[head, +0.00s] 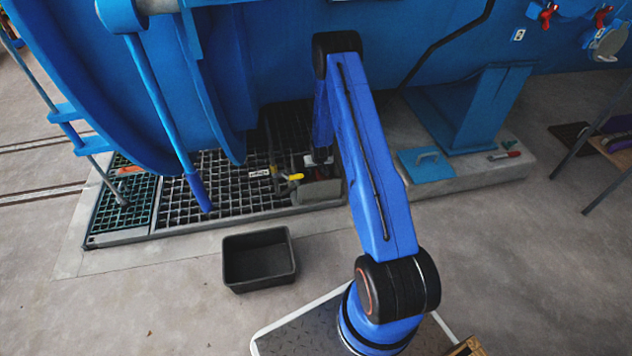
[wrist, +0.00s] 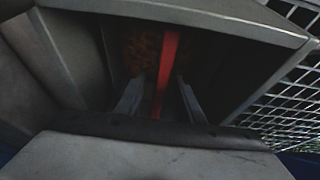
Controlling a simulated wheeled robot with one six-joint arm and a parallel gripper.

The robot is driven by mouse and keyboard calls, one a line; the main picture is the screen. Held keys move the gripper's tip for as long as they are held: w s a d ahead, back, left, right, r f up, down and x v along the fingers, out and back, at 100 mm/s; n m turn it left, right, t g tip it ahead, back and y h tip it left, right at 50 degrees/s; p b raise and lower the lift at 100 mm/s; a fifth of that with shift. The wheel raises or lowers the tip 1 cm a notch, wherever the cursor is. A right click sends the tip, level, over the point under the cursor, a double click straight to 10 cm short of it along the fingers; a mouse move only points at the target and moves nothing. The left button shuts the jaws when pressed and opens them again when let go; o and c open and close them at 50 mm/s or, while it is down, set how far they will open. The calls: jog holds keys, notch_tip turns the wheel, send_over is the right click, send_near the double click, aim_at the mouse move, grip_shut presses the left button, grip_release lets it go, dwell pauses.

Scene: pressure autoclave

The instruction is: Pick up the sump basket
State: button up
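In the wrist view a red bar (wrist: 166,70), which looks like the sump basket's handle, runs down the middle of a dark recess. Rusty orange mesh or debris (wrist: 143,50) shows behind it, in shadow. My gripper (wrist: 161,84) is open, with one finger on each side of the red bar. A gap shows between the bar and the left finger; contact on the right is hard to tell. In the head view my arm reaches down to the floor pit, and the fingers and basket cannot be made out there.
A grey sump housing (head: 318,191) stands beside floor grating (head: 225,185). Yellow-handled fittings (head: 294,177) are close to its left. The blue vessel (head: 270,60) overhangs the pit. An empty dark bin (head: 258,284) sits on the floor in front. A blue plate with a handle (head: 425,165) lies right on the plinth.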

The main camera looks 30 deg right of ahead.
jog(key=shift+f, duration=0.1)
dwell(0.3)
grip_shut()
dwell(1.3)
